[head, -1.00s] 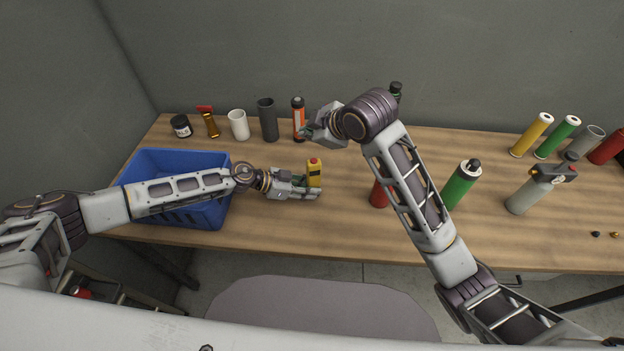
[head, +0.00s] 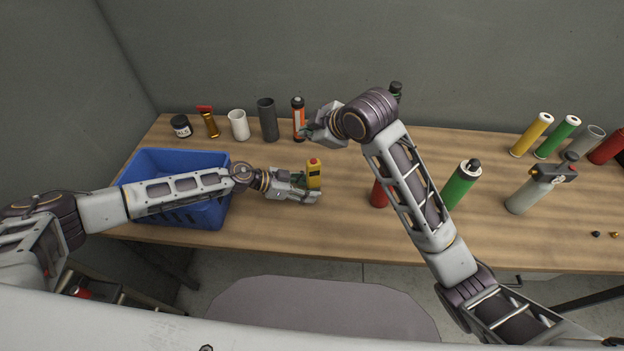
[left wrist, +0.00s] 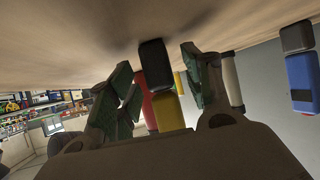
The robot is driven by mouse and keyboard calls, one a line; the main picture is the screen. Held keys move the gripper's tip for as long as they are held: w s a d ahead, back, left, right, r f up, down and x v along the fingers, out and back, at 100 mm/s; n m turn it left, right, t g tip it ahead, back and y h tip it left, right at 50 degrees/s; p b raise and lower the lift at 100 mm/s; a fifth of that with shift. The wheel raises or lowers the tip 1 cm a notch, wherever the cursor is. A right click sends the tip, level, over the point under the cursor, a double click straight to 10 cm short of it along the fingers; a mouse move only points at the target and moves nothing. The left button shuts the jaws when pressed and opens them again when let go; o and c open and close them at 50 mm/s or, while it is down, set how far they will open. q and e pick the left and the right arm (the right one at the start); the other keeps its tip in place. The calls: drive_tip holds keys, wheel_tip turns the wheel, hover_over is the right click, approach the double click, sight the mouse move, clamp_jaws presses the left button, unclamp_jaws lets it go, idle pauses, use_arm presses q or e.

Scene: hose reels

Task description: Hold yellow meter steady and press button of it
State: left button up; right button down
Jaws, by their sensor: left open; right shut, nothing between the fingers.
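In the left wrist view the meter (left wrist: 168,111) shows between the two open fingers (left wrist: 160,88), with a black part towards the table. I cannot tell whether a finger touches it. My right gripper (head: 307,131) is shut and empty, behind and above the meter, in front of an orange bottle (head: 298,118).
A blue crate (head: 170,156) stands at the left under my left forearm. A white cup (head: 238,125), a dark cylinder (head: 267,121) and a jar (head: 181,126) line the back. Red (head: 379,194) and green (head: 461,184) cylinders stand right. The table in front of the meter is clear.

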use_arm(q)
drive_tip(key=shift+v, duration=5.8)
drive_tip(key=shift+f, duration=0.1)
drive_tip(key=shift+s, duration=0.15)
